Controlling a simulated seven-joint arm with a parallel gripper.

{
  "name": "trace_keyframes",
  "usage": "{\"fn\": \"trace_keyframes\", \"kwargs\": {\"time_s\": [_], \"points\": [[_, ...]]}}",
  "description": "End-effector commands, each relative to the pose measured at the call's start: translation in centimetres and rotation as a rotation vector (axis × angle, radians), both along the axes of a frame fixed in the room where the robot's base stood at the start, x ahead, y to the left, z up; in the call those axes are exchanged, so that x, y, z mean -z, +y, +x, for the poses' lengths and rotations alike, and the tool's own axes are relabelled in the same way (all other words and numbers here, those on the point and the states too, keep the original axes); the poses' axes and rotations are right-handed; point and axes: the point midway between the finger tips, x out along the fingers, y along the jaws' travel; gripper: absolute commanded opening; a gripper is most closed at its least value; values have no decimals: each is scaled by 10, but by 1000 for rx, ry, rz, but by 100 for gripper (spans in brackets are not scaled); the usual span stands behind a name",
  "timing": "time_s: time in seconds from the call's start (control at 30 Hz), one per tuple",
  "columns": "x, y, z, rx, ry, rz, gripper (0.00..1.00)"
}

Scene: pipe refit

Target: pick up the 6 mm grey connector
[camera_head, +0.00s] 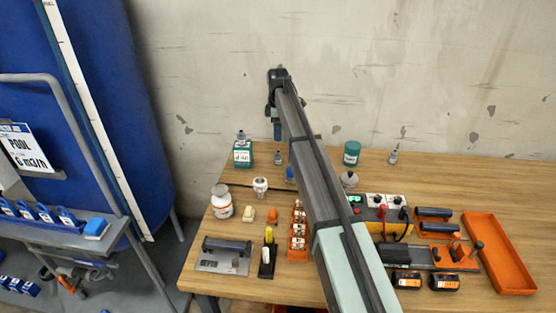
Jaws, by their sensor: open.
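My gripper (277,132) hangs from the far end of my arm, above the back of the wooden table and in front of the wall. It is small in the picture; its jaws are open, and no object shows in them. I cannot make out with certainty which thing is the 6 mm grey connector. A small grey-topped piece (279,157) stands on the table below my gripper.
My arm crosses the wooden table (450,180) and hides its middle. A green-labelled bottle (243,153), a white jar (221,202) and a teal jar (351,153) stand upright. A yellow control box (383,217) and an empty orange tray (497,252) are right. The back right is mostly clear.

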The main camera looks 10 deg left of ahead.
Motion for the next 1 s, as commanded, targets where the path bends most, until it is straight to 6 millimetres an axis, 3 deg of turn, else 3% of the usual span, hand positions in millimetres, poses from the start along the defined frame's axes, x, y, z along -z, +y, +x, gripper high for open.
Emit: {"fn": "trace_keyframes", "kwargs": {"time_s": [0.4, 0.77, 1.0], "points": [[65, -1, 0, 2, 1, 1, 64], [89, 0, 2, 2, 0, 1, 64], [120, 0, 4, 3, 1, 1, 64]]}}
